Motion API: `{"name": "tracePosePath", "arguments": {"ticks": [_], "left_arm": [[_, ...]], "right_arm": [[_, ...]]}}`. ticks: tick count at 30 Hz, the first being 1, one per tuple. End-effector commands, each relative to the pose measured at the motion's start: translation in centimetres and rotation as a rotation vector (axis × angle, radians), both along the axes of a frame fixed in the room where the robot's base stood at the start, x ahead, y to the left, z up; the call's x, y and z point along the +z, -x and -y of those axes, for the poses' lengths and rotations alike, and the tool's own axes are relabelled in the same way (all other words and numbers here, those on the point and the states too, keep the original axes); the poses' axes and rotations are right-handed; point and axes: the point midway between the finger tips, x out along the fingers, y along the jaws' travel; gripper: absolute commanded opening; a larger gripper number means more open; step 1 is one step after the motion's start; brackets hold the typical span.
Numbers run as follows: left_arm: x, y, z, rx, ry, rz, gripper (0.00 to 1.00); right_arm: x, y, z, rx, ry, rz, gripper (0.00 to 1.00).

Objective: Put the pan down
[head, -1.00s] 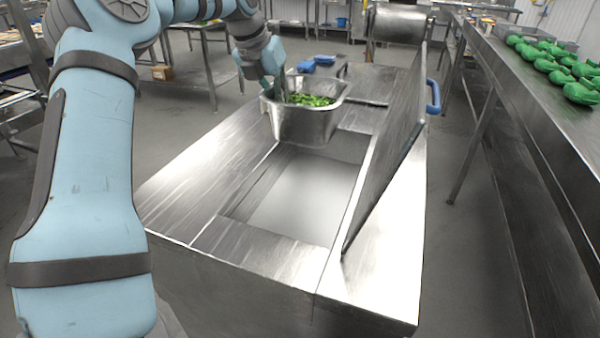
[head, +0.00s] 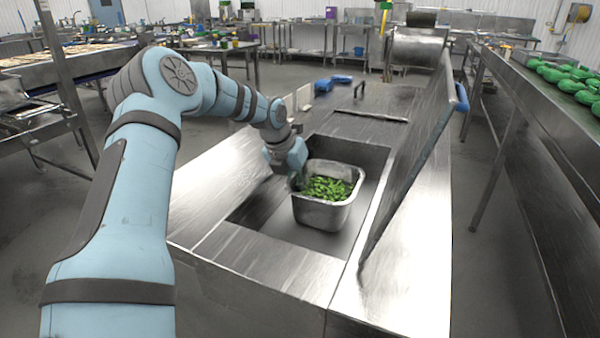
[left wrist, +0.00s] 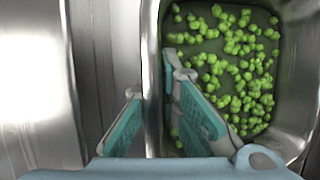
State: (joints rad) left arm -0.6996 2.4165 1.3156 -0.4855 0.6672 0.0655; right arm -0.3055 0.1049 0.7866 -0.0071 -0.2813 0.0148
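The metal pan (head: 325,213) holds green vegetable pieces (head: 327,187) and is upright inside the open recess of the steel counter (head: 270,262). Whether its base touches the recess floor I cannot tell. My left gripper (head: 296,180) is at the pan's left rim. The green pieces also show there (left wrist: 235,70). My right gripper is in neither view.
A raised steel lid (head: 410,165) stands along the recess's right side. Blue items (head: 325,85) lie at the counter's far left. A long steel counter (head: 530,110) with green items (head: 572,85) runs along the right. The recess has bare floor in front of the pan.

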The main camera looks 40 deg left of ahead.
Motion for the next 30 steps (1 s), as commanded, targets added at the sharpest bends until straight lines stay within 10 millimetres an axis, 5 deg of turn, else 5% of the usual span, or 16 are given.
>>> {"name": "tracePosePath", "arguments": {"ticks": [11, 15, 25, 30], "left_arm": [[-0.2, -0.1, -0.1, 0.002, -0.001, 0.007, 0.00], [-0.2, 0.0, 0.0, 0.000, -0.001, 0.003, 0.25], [0.0, -0.1, 0.0, 0.000, -0.001, 0.003, 0.25], [1.9, 0.6, 0.0, 0.000, 0.001, 0.006, 0.25]], "right_arm": [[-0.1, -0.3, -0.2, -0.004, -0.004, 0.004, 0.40], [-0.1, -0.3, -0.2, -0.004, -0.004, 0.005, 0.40], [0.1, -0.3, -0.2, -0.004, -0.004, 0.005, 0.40], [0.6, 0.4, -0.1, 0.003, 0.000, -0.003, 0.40]]}}
